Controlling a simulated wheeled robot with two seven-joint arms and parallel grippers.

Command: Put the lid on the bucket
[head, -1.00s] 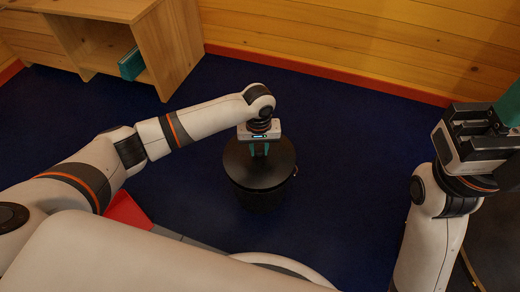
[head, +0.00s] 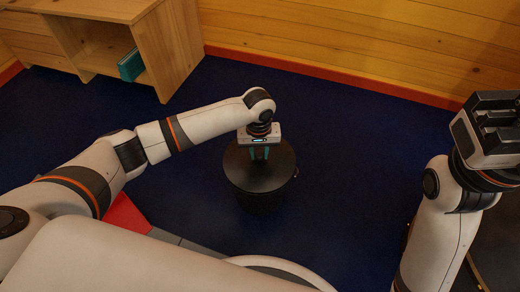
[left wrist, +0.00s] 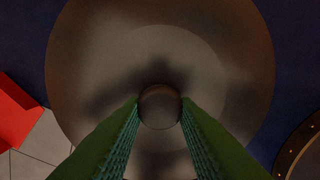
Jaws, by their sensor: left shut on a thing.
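The dark round lid (head: 238,172) lies flat over the black bucket (head: 262,203), lined up with it, and no clear gap shows between them. In the head view my left gripper (head: 259,153) points down at the lid's middle. In the left wrist view the lid (left wrist: 90,60) fills most of the picture, and the gripper's green fingers are shut on its round knob (left wrist: 160,107). The bucket's inside is hidden under the lid. My right gripper (head: 492,128) is raised at the right edge, away from the bucket, and its fingers do not show.
A wooden shelf unit (head: 175,45) with a teal item (head: 131,65) inside stands at the back left by the plank wall (head: 350,40). The dark blue floor (head: 345,130) around the bucket is clear. A red patch (head: 125,213) shows at the lower left.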

